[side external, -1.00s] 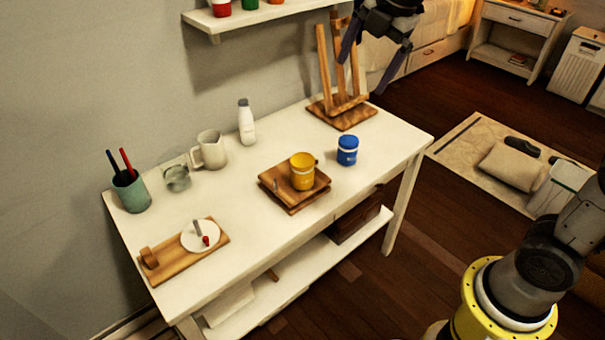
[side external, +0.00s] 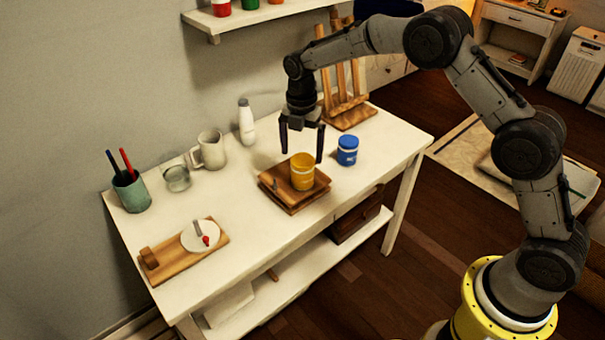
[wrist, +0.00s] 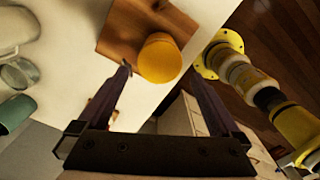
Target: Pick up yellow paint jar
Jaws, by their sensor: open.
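The yellow paint jar (side external: 303,173) stands upright on a wooden board (side external: 279,188) near the table's front edge. It also shows in the wrist view (wrist: 160,58), where its round top lies beyond my fingertips, with the board (wrist: 119,40) around its left side. My gripper (side external: 302,156) points down just above and behind the jar. Its two dark fingers are spread apart with nothing held between them. In the wrist view my gripper (wrist: 165,68) has the jar's top roughly between the finger ends. The exact height gap cannot be told.
A blue jar (side external: 347,150) stands to the right of the board, and a wooden easel (side external: 344,118) is behind it. A white bottle (side external: 246,122), a mug (side external: 209,151), a glass (side external: 177,178) and a pen cup (side external: 132,192) line the back left. The front left holds another board (side external: 170,264).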

